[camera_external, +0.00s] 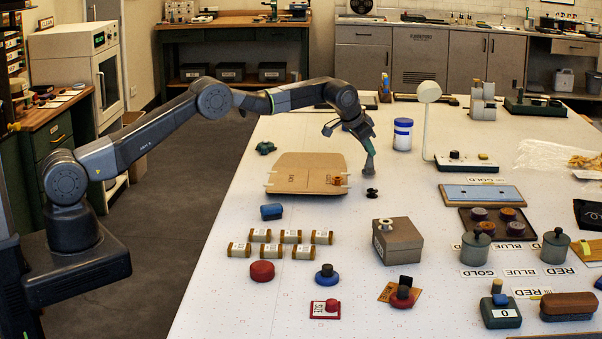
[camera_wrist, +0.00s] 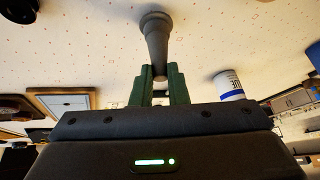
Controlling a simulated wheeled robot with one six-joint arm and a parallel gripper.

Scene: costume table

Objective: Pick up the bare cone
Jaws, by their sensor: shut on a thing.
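The bare cone (camera_external: 369,168) is a grey tapered piece with a wider round end, seen below my gripper in the external view. My gripper (camera_external: 362,138) is shut on its narrow end. In the wrist view the green fingers (camera_wrist: 158,88) close on the cone (camera_wrist: 156,42), and its round end points away from them. The cone hangs roughly upright, slightly tilted, over the white table (camera_external: 240,290). I cannot tell whether its wide end touches the table.
A small black spool (camera_external: 372,194) stands just in front of the cone. A brown board (camera_external: 290,178) lies to the left. A white jar with a blue band (camera_external: 402,140) and a white lamp (camera_external: 429,95) stand behind to the right. A grey-brown box (camera_external: 400,243) sits nearer the camera.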

